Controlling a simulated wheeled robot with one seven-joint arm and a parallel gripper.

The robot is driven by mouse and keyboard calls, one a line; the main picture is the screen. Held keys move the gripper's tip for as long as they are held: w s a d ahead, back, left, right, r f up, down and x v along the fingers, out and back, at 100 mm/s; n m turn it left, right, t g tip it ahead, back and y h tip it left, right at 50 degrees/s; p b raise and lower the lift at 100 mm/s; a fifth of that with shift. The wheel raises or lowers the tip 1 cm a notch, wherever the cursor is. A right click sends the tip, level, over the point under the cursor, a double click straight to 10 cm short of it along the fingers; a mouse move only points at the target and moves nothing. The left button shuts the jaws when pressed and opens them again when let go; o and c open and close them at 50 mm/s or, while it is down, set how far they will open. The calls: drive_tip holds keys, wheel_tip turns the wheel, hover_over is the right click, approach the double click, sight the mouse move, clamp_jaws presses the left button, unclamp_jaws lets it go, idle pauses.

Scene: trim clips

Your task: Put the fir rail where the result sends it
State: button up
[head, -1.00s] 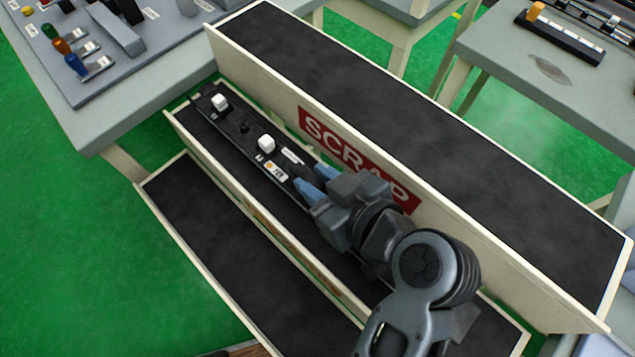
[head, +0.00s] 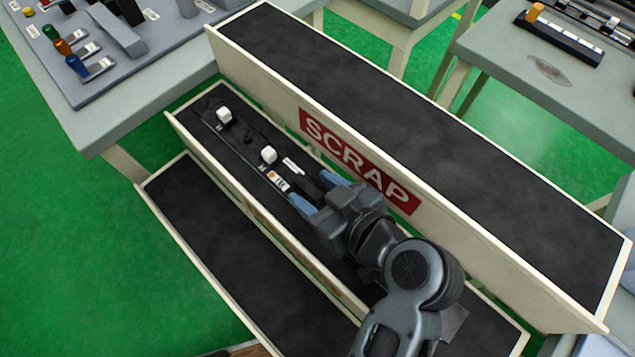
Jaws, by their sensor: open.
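The fir rail (head: 247,138) is a long dark strip with two white clips and small labels near its near end. It lies in the black-lined middle tray (head: 200,103), hard to tell from the dark lining. My gripper (head: 318,190) is open at the rail's near end, its two blue fingertips spread apart on either side of the strip's line. The rail's near end between the fingers is partly hidden by my gripper. The raised tray behind (head: 430,150) bears a red SCRAP sign (head: 358,158) and is empty.
A lower front tray (head: 225,240) is empty. At the upper left, a grey table (head: 150,95) holds a board with coloured pegs (head: 68,65). At the right, another table (head: 590,95) holds a dark rail with an orange block (head: 537,12).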

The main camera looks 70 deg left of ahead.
drive_tip(key=shift+r, duration=0.2)
drive_tip(key=b+v, duration=0.1)
drive_tip(key=v, duration=1.1)
